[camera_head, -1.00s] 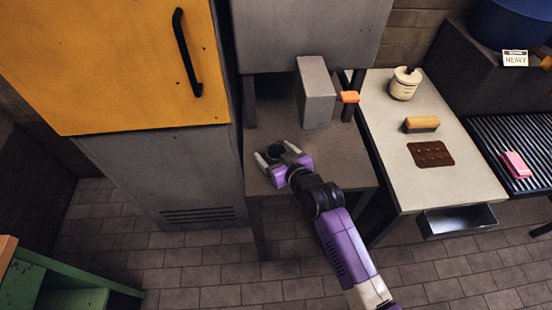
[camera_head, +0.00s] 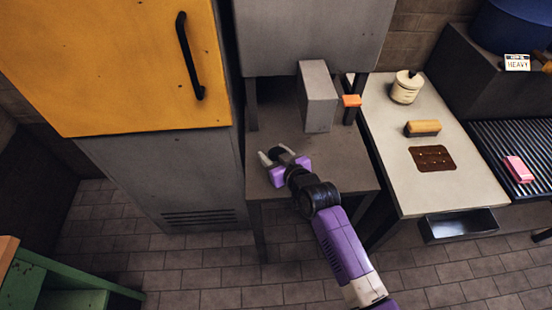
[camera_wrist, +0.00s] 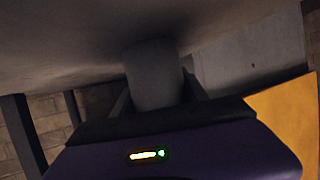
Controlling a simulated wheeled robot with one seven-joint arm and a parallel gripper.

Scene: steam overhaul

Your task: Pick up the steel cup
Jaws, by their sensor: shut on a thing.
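The steel cup (camera_wrist: 153,75) shows in the wrist view as a grey, rounded shape between the two fingers. My gripper (camera_wrist: 155,92) is shut on it, one finger at each side. In the head view my gripper (camera_head: 276,154) is over the left part of a grey metal table (camera_head: 335,165). There the cup is small and dark between the fingers and hard to make out. I cannot tell whether the cup still touches the tabletop.
A tall grey block (camera_head: 318,97) stands behind the gripper, with an orange piece (camera_head: 351,101) beside it. A yellow-doored cabinet (camera_head: 140,60) rises at left. A pale counter (camera_head: 450,190) at right holds a lidded pot (camera_head: 406,90) and a brush (camera_head: 422,128). The table's front right is clear.

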